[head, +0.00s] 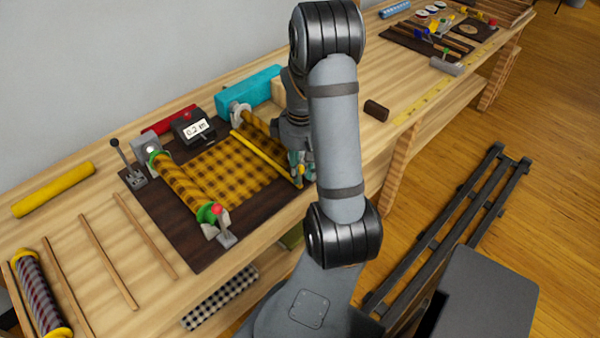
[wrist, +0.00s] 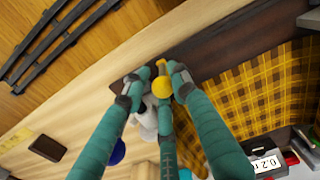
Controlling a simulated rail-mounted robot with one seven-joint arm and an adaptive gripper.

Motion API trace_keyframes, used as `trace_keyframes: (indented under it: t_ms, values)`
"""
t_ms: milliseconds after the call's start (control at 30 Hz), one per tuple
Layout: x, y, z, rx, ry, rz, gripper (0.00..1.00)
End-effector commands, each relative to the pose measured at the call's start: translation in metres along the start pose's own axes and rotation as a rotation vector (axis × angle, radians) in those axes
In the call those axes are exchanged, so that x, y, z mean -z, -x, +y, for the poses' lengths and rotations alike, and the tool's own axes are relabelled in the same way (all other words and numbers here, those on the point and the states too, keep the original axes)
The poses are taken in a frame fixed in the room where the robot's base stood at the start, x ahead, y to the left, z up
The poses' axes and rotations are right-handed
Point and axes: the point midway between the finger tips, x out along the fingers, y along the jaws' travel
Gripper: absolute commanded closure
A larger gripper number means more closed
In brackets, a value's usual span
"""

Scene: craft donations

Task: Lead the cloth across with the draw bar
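The brown and yellow checked cloth (head: 225,174) lies stretched over the dark board, from the cloth roll (head: 182,183) on the left to the yellow draw bar (head: 262,157) at its right edge. My gripper (head: 298,172) is at the near end of the bar, partly hidden by my arm in the head view. In the wrist view, the teal fingers of my gripper (wrist: 157,82) close around the bar's yellow end (wrist: 161,86), one on each side. The rest of the bar is hidden behind a finger there. The cloth also shows in the wrist view (wrist: 250,95).
A meter (head: 193,127) reading 0.2 stands behind the cloth, with a lever (head: 128,166) to its left. A dark block (head: 376,110) and a yellow tape (head: 425,103) lie right of my arm.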

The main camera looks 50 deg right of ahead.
Motion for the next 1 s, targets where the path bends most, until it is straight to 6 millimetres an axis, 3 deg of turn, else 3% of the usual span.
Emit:
trace_keyframes:
  t_ms: [300, 633, 767, 1000]
  values:
    - [-0.001, -0.001, 0.000, 0.001, -0.002, -0.001, 0.62]
    - [0.000, 0.003, -0.001, 0.003, -0.002, -0.002, 0.62]
    - [0.000, 0.020, -0.001, 0.000, -0.003, 0.001, 0.62]
    - [0.000, 0.072, 0.000, -0.001, -0.003, 0.002, 0.62]
